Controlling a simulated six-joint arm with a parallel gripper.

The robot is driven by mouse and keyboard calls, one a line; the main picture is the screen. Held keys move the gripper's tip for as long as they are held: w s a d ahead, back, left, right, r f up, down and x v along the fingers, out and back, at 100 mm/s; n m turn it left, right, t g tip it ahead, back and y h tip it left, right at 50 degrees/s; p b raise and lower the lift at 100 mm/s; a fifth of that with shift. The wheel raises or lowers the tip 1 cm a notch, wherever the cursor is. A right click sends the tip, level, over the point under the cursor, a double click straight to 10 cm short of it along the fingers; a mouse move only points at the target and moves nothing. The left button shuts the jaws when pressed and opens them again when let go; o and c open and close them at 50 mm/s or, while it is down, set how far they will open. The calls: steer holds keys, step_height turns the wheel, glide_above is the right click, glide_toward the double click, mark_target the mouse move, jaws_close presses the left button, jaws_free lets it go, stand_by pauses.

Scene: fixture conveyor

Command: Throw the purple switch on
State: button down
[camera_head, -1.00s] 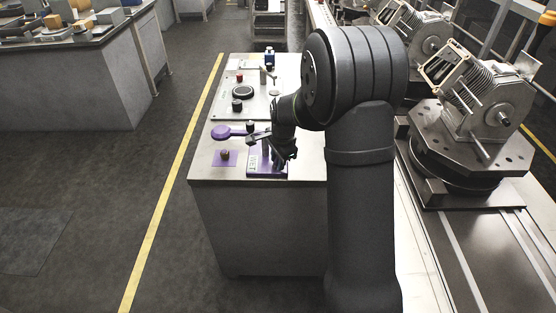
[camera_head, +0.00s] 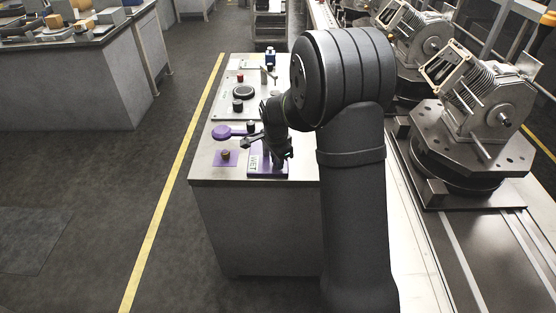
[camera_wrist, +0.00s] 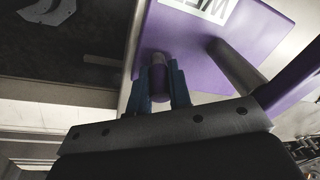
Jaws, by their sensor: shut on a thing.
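The purple switch has a flat purple base plate (camera_head: 268,168) with a white lettered label, at the front of the grey bench. In the wrist view the base plate (camera_wrist: 185,45) fills the upper middle, its label cut off by the top edge. My gripper (camera_wrist: 159,84) is shut on the purple-ended switch handle (camera_wrist: 158,76), one dark blue finger on each side. A grey post (camera_wrist: 236,66) rises from the plate beside it. In the head view my wrist hides most of the handle and the grip.
Left of the switch are a purple paddle-shaped piece (camera_head: 222,132) and a purple square with a brownish knob (camera_head: 226,154). A panel with black and red buttons (camera_head: 238,92) lies farther back. A conveyor with motor-like machines (camera_head: 485,100) runs along the right.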

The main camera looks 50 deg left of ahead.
steer(key=c, duration=1.6)
jaws_free()
steer(key=shift+r, duration=0.1)
step_height(320, 180, up, 17)
steer(key=s+d, duration=0.1)
steer(key=s, duration=0.1)
steer(key=shift+d, duration=0.3)
steer(key=shift+s, duration=0.1)
